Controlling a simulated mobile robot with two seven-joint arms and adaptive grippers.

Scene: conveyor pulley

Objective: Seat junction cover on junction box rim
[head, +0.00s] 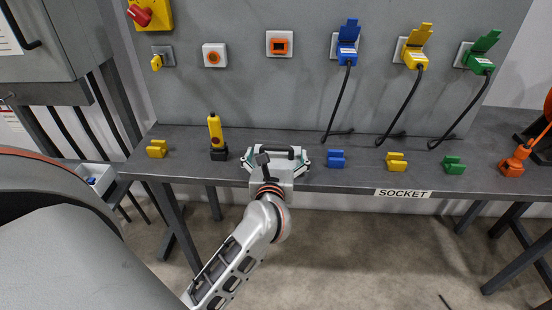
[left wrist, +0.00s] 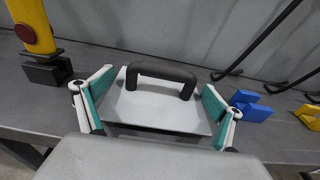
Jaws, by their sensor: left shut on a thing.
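The junction cover is a light grey plate (left wrist: 155,112) with a black bar handle (left wrist: 160,72), which also shows in the head view (head: 280,151). My left gripper (head: 276,160) is at the bench's front, shut on the cover. In the left wrist view its teal-padded fingers (left wrist: 152,103) sit at the cover's left and right sides. A dark band shows under the cover's near edge. I cannot tell whether it is the junction box or shadow, nor whether the cover touches a rim. No box rim is clearly visible. My right gripper is not in view.
On the grey bench (head: 345,178), a yellow pendant (head: 215,132) in a black holder stands left of the cover. A blue block (head: 336,159) lies close to its right. Yellow, green and orange pieces lie further right. Cabled sockets line the wall behind.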

